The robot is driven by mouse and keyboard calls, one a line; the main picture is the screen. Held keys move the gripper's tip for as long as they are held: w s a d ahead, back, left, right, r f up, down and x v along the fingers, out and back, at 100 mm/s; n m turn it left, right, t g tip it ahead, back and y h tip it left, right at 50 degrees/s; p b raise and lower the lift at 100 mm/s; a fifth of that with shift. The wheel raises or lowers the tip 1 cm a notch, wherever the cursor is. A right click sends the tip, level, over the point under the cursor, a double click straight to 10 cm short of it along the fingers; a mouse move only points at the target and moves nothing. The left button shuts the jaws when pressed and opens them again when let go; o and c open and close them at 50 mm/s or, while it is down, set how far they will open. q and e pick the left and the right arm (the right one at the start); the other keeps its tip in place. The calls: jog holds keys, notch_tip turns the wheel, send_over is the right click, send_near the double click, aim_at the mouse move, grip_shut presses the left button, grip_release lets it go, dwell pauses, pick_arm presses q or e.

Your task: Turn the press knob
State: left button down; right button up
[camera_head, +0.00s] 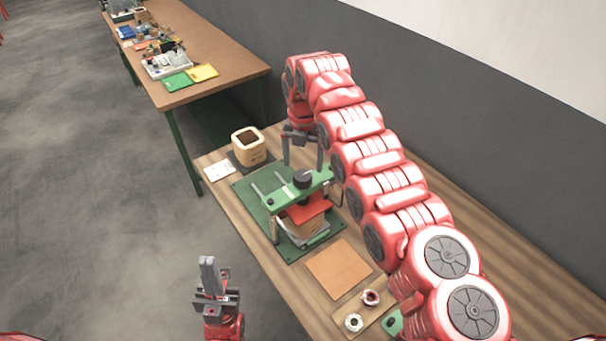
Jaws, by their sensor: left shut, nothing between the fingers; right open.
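The press (270,204) stands on a green base plate (247,190) on the wooden bench. Its black round knob (303,179) sits on top of the green crossbar. A red plate (305,212) is under the crossbar, with a tan coil block (308,227) beneath it. My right gripper (303,166) points down, open, with its fingers apart just above and behind the knob; whether they touch it I cannot tell. My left gripper (207,262) is shut and empty, pointing up, left of the bench over the floor.
A tan container (248,150) and a white card (219,170) are at the bench's far end. An orange mat (339,268) and two small ring-shaped parts (371,297) lie nearer. My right arm covers the bench's right side. Another table (215,60) stands behind.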

aim_at(303, 175)
notch_tip(303, 175, down, 5)
jog(key=shift+a+r+p, duration=0.1)
jog(key=shift+r+p, duration=0.05)
jog(key=shift+p, duration=0.75)
jog(key=shift+f, duration=0.35)
